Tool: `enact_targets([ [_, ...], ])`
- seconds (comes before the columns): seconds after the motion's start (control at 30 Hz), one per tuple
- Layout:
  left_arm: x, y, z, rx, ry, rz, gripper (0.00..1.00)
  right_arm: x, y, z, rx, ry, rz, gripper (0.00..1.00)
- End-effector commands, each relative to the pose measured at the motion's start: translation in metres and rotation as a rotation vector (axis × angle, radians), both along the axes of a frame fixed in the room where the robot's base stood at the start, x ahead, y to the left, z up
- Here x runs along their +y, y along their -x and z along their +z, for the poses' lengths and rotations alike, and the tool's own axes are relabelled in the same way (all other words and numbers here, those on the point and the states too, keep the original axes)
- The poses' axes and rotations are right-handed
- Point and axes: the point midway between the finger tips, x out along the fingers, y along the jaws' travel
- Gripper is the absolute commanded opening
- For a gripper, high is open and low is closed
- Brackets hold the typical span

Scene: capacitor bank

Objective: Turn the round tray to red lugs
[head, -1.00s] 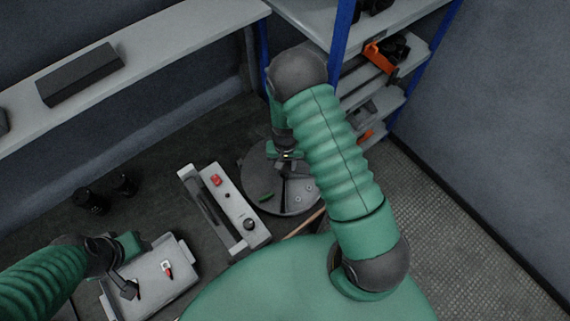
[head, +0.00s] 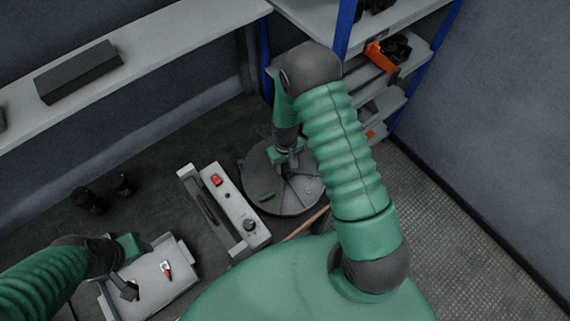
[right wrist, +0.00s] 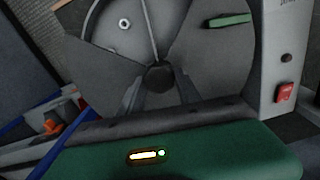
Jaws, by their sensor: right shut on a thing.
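The round tray (head: 258,178) is a grey disc on the bench right of centre, split into wedges by thin dividers. In the right wrist view the tray (right wrist: 205,60) shows a dark central knob (right wrist: 158,76), a pale nut (right wrist: 124,23) in one wedge and a green bar (right wrist: 230,20) near the rim. I see no red lugs in it. My right gripper (head: 287,160) points down at the tray's middle; its fingers (right wrist: 160,85) are shut on the knob.
A grey box with a red switch (head: 217,181) stands just left of the tray. The pale bin (head: 180,288) holds a small red-and-white item. Two black cylinders (head: 122,184) stand at the bench's left. Blue-posted shelves (head: 345,30) rise behind the tray.

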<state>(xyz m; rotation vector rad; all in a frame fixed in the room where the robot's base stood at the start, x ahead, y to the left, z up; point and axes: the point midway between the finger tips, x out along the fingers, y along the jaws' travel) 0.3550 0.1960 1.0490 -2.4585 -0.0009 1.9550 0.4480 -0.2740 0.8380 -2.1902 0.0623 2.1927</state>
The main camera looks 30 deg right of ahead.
Motion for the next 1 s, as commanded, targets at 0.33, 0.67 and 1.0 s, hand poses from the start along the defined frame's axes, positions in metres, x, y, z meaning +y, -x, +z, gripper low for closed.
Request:
enact_targets([
  [0.33,0.0000,0.0000,-0.0017,0.000,0.000,0.000,0.44,0.0000,0.0045,-0.0010,0.011,-0.003,0.171,0.00],
  [0.67,0.0000,0.0000,-0.0018,0.000,0.000,0.000,0.44,-0.0006,0.0048,-0.0008,0.011,-0.003,0.336,0.00],
  [1.0,0.0000,0.0000,-0.0007,0.000,0.000,0.000,0.44,-0.0013,0.0050,-0.0006,0.011,-0.003,0.506,0.00],
])
